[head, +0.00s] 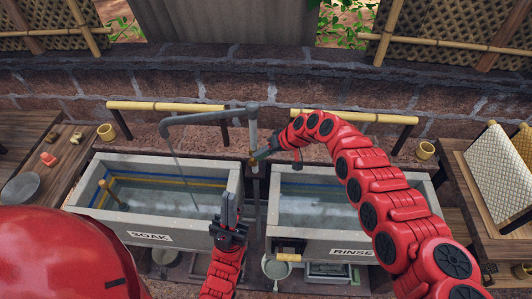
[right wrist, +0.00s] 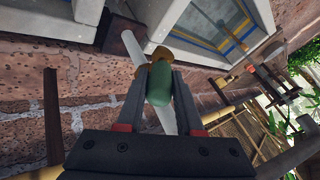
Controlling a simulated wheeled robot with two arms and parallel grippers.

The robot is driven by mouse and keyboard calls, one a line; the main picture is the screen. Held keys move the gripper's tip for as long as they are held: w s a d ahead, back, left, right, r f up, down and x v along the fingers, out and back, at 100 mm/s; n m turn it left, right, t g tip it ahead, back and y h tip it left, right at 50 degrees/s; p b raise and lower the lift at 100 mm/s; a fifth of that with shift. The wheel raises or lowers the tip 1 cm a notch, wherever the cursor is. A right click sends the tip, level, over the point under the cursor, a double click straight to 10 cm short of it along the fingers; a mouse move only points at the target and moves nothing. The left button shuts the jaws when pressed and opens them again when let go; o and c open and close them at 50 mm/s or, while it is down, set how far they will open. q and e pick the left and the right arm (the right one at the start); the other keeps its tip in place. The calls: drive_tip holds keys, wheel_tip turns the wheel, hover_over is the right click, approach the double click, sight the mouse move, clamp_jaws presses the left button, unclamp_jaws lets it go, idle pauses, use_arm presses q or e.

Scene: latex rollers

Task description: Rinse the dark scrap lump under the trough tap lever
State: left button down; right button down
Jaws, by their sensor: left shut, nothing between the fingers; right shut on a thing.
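The tap pipe (head: 253,135) rises between two troughs, and its spout (head: 205,116) reaches left over the SOAK trough (head: 180,238). A thin stream of water (head: 181,170) falls from the spout into that trough. My right gripper (head: 262,156) is at the pipe. In the right wrist view it is shut on a green lever grip (right wrist: 159,84) beside a brass-coloured fitting (right wrist: 184,59). My left gripper (head: 231,200) is shut and empty, at the right end of the SOAK trough. I cannot make out the dark scrap lump for sure; small lumps (head: 77,137) lie on the left bench.
The RINSE trough (head: 345,248) stands on the right, partly behind my right arm. Bamboo rails (head: 165,106) run behind the troughs. A red lump (head: 48,160) and a grey round dish (head: 20,188) are on the left bench. Patterned sheets (head: 497,165) stand at the right.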

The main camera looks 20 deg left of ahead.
drive_tip(key=shift+d+f, duration=0.15)
drive_tip(key=c, duration=1)
unclamp_jaws()
drive_tip(key=o, duration=0.5)
drive_tip(key=shift+w, duration=0.1)
drive_tip(key=shift+d+r, duration=0.3)
drive_tip(key=shift+r, duration=0.35)
drive_tip(key=b+v, duration=0.4)
drive_tip(key=v, duration=1.2)
